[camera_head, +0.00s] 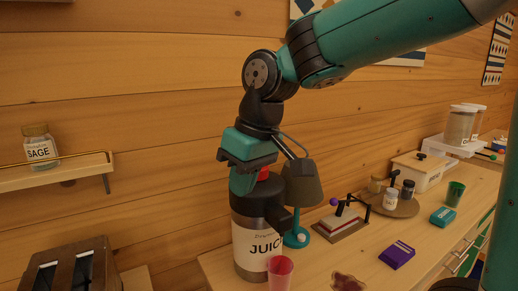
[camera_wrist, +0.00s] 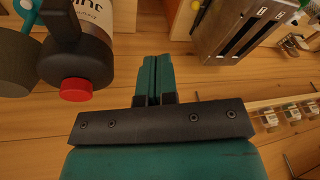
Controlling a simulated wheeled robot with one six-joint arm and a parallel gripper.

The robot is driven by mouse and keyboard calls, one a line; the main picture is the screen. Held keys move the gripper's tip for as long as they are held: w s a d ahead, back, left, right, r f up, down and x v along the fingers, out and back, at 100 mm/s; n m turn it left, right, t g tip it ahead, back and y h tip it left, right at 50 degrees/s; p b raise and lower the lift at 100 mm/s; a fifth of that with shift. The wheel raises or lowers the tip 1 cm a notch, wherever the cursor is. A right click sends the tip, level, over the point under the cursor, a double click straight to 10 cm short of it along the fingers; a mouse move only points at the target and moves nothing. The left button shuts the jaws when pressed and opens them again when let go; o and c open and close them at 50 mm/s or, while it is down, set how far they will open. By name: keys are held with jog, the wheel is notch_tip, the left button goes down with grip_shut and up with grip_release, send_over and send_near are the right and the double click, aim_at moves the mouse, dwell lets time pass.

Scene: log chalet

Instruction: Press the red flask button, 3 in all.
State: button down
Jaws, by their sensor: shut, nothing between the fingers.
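The flask (camera_head: 250,247) stands upright on the counter, with a white JUICE label and a dark top. Its red button (camera_head: 263,174) is on top and partly hidden behind my gripper. In the wrist view the flask (camera_wrist: 99,17) looks upside down, and the red button (camera_wrist: 76,90) shows clearly at the left. My gripper (camera_head: 242,186) is shut and empty, pointing down beside the button in the head view. In the wrist view its fingertips (camera_wrist: 153,60) are together, to the right of the button and apart from it. A pink cup (camera_head: 280,273) stands in front of the flask.
A lamp (camera_head: 303,184) stands close to the flask's right. A purple box (camera_head: 397,254), a lever device (camera_head: 341,222) and a tray of jars (camera_head: 393,204) are farther right. A toaster (camera_head: 72,268) is at lower left, below a wall shelf (camera_head: 55,172) with a sage jar.

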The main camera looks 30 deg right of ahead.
jog(key=w+d+r+m+h+p, duration=0.1)
jog(key=w+d+r+m, duration=0.1)
jog(key=w+d+r, duration=0.3)
jog(key=w+d+r+m+t+h+p, duration=0.1)
jog(key=w+d+r+m, duration=0.1)
jog(key=w+d+r, duration=0.3)
jog(key=w+d, duration=0.3)
jog(key=w, duration=0.1)
jog(key=shift+d, duration=0.25)
jog(key=shift+w+f, duration=0.1)
jog(key=shift+f, duration=0.05)
jog(key=p+x, duration=0.2)
jog(key=x, duration=0.4)
jog(key=p+x, duration=0.2)
jog(key=x, duration=0.5)
jog(key=shift+s+d+f+p, duration=0.1)
jog(key=shift+s+d+p, duration=0.1)
jog(key=shift+p, duration=0.1)
jog(key=shift+f+t, duration=0.3)
